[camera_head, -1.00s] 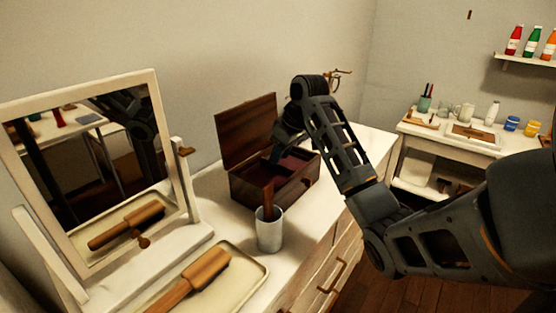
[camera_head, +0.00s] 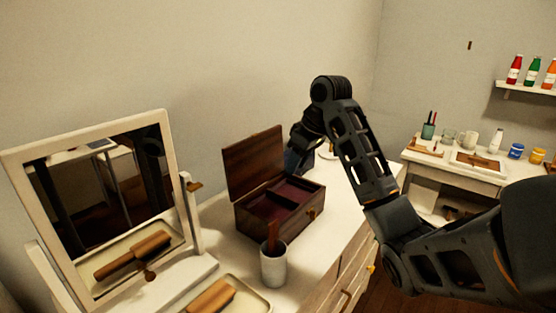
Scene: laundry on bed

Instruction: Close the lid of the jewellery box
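The jewellery box (camera_head: 283,222) is dark brown wood and stands on a white dresser. Its lid (camera_head: 255,163) is up, leaning slightly back on the far-left side. The open inside shows a dark red lining with a divider and looks empty. My gripper (camera_head: 297,160) hangs down at the far right of the box, just right of the raised lid. It looks apart from the lid, but the exact gap is unclear. Its fingertips are dark and partly hidden, so their opening does not show.
A cup (camera_head: 273,267) holding a brown-handled item stands close in front of the box. A tilting mirror (camera_head: 108,200) stands to the left, and a tray (camera_head: 254,301) with a wooden brush (camera_head: 212,298) lies in front. The dresser top (camera_head: 335,200) right of the box is clear.

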